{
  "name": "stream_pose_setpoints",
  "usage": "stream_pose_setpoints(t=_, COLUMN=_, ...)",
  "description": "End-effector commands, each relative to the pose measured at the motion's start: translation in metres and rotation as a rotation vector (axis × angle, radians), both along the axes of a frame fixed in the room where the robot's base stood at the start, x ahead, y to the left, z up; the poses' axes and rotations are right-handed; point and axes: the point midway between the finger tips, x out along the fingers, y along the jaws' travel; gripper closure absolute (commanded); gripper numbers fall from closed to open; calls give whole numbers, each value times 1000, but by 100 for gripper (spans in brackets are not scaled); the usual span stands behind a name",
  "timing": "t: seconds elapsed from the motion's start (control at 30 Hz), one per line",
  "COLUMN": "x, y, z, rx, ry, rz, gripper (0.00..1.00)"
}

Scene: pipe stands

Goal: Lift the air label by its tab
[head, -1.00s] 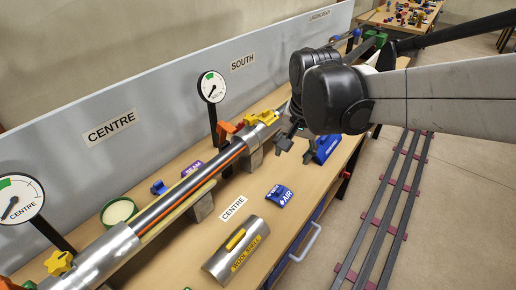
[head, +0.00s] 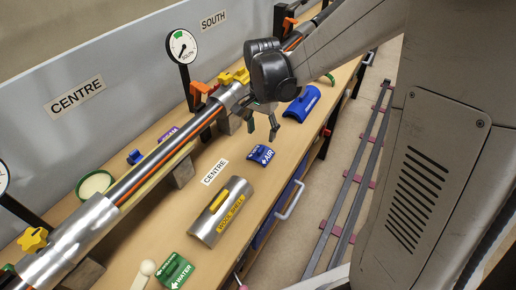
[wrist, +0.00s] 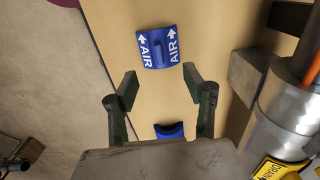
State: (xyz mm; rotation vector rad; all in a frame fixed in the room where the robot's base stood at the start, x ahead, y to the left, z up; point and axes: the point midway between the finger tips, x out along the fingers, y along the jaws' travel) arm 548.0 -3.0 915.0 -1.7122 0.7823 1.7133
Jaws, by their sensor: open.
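The air label (head: 261,155) is a small blue curved piece with white AIR lettering and arrows. It lies on the bench beside the pipe, to the right of the CENTRE card. In the wrist view the air label (wrist: 160,48) lies beyond the fingertips, with a raised blue tab along its middle. My gripper (head: 262,132) is open and empty above the bench, close to the label and apart from it. In the wrist view the two fingers of my gripper (wrist: 160,80) are spread, with bare bench between them.
A silver wool shell (head: 222,212) with a yellow handle and a green WATER label (head: 175,270) lie nearer. A larger blue curved piece (head: 301,104) lies beyond my gripper. The pipe (head: 170,160) on its stands runs along the bench's left side.

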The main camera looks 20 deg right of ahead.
Motion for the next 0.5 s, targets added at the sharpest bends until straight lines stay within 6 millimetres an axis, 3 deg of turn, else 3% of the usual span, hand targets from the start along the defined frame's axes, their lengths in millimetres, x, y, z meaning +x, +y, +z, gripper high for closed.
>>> stream_pose_setpoints(t=0.1, x=0, y=0, z=-17, rx=0, ry=0, rz=0, gripper=54)
stream_pose_setpoints(t=0.37, x=0, y=0, z=-33, rx=0, ry=0, rz=1, gripper=54)
stream_pose_setpoints(t=0.5, x=-1, y=0, z=-53, rx=0, ry=0, rz=1, gripper=54)
